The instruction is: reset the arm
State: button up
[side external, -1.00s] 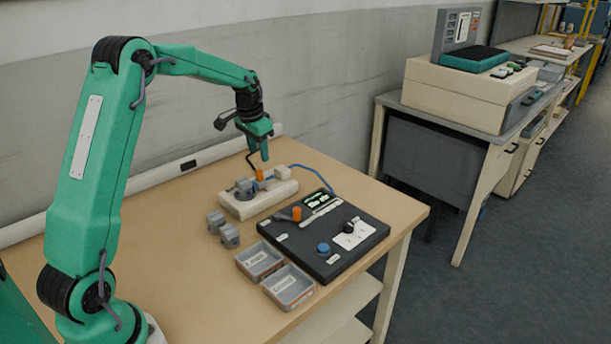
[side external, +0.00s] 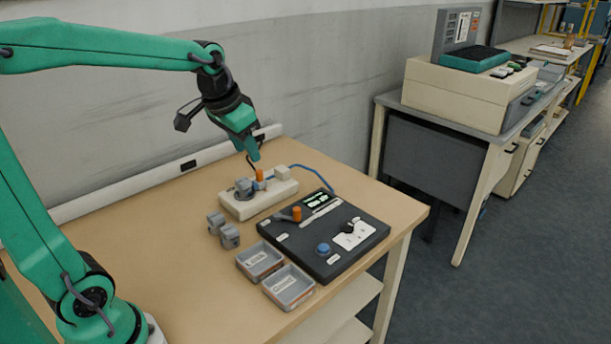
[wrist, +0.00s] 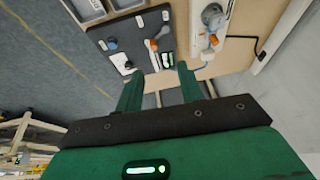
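My gripper (side external: 252,157) hangs tilted above the back of the table, near a cream fixture (side external: 262,203). In the side view its tip overlaps the space just above an orange peg (side external: 260,175) on that fixture; the gap between them is hard to judge. In the wrist view my gripper (wrist: 158,78) has two green fingers standing well apart, with nothing held between them. The cream fixture (wrist: 198,50) is beyond the fingers at the upper right there, and a black control panel (wrist: 120,36) is at the upper middle.
The black panel (side external: 335,262) carries an orange part, a blue button and a black knob. Two grey trays (side external: 260,261) (side external: 289,287) and two grey blocks (side external: 216,223) (side external: 229,236) lie nearer. A blue cable (side external: 318,177) runs behind. The table's left part (side external: 165,250) is clear.

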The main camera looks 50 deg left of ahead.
jog(key=s+d+f, duration=0.1)
jog(key=s+d, duration=0.2)
jog(key=s, duration=0.4)
jog(key=s+d+f+t, duration=0.1)
jog(key=s+d, duration=0.3)
jog(key=s, duration=0.3)
jog(key=shift+h, duration=0.4)
jog(key=shift+o, duration=0.2)
jog(key=shift+s, duration=0.1)
dwell(2.1)
